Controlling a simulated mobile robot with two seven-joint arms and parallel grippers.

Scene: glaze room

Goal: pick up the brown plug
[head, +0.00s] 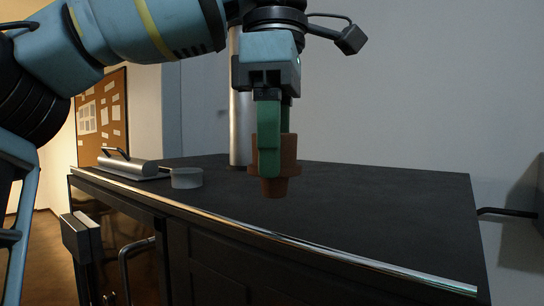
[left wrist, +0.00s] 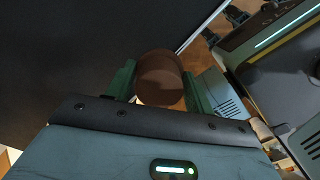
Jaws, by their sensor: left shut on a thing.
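The brown plug (head: 287,153) is a stepped, round piece, wider at the middle and narrower at its lower end. My left gripper (head: 268,150) points straight down and is shut on it. One green finger covers part of the plug in the head view. The plug looks upright and appears held above the dark counter's front edge. In the left wrist view the plug's round brown end (left wrist: 160,75) sits between the two green fingers of my left gripper (left wrist: 163,92). My right gripper does not show in either view.
The dark counter (head: 400,200) has a shiny metal front edge and a wide bare top. A small grey round container (head: 186,178) and a silver cylinder device (head: 128,166) stand at its left end. A metal column (head: 240,120) rises behind my gripper.

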